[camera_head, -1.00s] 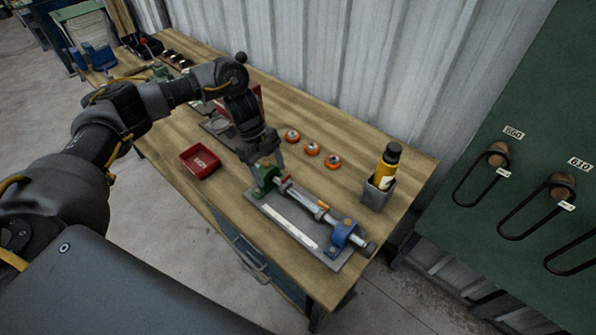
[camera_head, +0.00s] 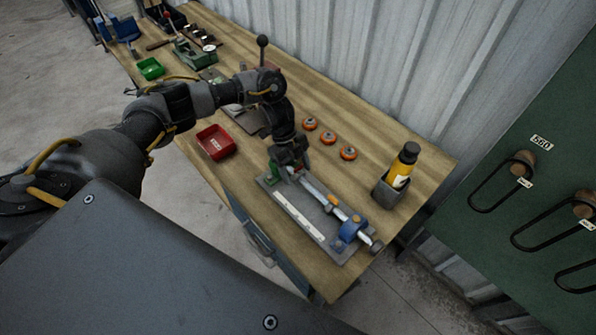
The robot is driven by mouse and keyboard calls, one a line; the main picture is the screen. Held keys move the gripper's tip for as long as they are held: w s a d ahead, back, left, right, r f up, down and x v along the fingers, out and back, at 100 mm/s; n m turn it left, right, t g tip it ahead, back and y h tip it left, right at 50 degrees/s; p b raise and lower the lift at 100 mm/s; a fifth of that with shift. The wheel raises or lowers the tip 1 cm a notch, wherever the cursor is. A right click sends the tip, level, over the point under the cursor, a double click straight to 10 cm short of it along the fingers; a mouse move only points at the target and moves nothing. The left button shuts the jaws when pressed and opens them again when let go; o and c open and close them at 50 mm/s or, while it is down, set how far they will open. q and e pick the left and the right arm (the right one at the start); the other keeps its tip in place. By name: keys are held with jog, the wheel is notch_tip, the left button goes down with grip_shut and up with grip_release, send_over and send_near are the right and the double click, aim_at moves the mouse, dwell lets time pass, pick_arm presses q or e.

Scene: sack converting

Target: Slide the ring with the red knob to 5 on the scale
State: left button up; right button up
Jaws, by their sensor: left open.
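A slide fixture on a grey base plate (camera_head: 325,242) lies on the workbench. Its metal rod (camera_head: 316,188) runs between a green end block (camera_head: 272,178) and a blue end block (camera_head: 349,232). A white scale strip (camera_head: 298,217) lies alongside the rod; its figures are too small to read. An orange-yellow piece (camera_head: 333,200) sits partway along the rod. My left gripper (camera_head: 291,170) is open, pointing down over the green end of the rod. The ring with the red knob is not clearly visible; the gripper covers that area. My right gripper is out of view.
Several orange-rimmed discs, one near the middle (camera_head: 328,138), lie behind the fixture. A yellow bottle (camera_head: 402,168) stands in a grey holder (camera_head: 386,193) to the right. Corrugated wall backs the bench.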

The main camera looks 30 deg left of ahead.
pick_arm(q)
jog(key=shift+x, duration=0.8)
jog(key=shift+s+d+f, duration=0.1)
jog(key=shift+d+f, duration=0.05)
jog(key=shift+f, duration=0.1)
